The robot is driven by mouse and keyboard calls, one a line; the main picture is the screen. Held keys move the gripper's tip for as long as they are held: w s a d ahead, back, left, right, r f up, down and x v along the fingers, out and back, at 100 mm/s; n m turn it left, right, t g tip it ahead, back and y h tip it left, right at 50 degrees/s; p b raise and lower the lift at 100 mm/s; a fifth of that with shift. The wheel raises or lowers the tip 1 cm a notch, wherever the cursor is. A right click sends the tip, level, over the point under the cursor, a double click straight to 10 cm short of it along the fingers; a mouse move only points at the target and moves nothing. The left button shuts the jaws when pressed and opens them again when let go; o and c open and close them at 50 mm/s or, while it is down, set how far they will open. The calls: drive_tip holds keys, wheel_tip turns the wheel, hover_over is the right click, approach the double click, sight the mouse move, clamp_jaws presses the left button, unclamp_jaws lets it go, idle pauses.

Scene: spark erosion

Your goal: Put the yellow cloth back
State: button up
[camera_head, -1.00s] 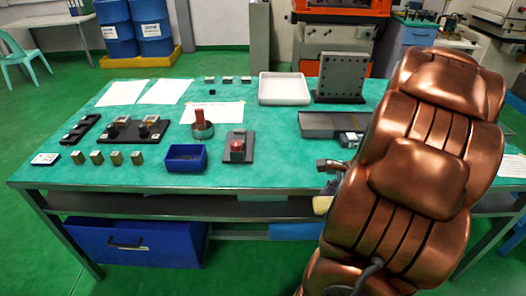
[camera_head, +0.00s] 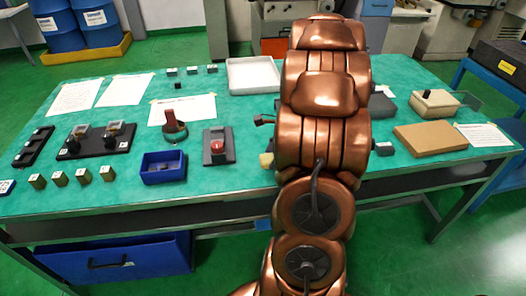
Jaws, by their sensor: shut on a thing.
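Most of my gripper (camera_head: 264,120) is hidden behind my copper-coloured arm. Only a dark part of it sticks out at the arm's left side, above the green table (camera_head: 232,187). A small piece of the yellow cloth (camera_head: 266,160) shows just below that part, at the arm's left edge. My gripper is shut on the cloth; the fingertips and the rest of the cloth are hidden.
A red button on a dark plate (camera_head: 217,147) and a blue bin (camera_head: 148,178) lie left of my arm. A white tray (camera_head: 233,78) is behind. A brown board (camera_head: 425,138) and a beige box (camera_head: 435,103) lie to the right.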

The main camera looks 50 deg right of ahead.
sight(263, 153)
drive_tip(key=w, duration=0.2)
drive_tip(key=w+d+p, duration=0.1)
drive_tip(key=w, duration=0.2)
drive_tip(key=shift+d+f, duration=0.2)
drive_tip(key=shift+w+f, duration=0.15)
drive_tip(key=shift+w, duration=0.1)
drive_tip(key=shift+f+p, duration=0.5)
drive_tip(key=shift+f, duration=1.2)
drive_tip(key=o, duration=1)
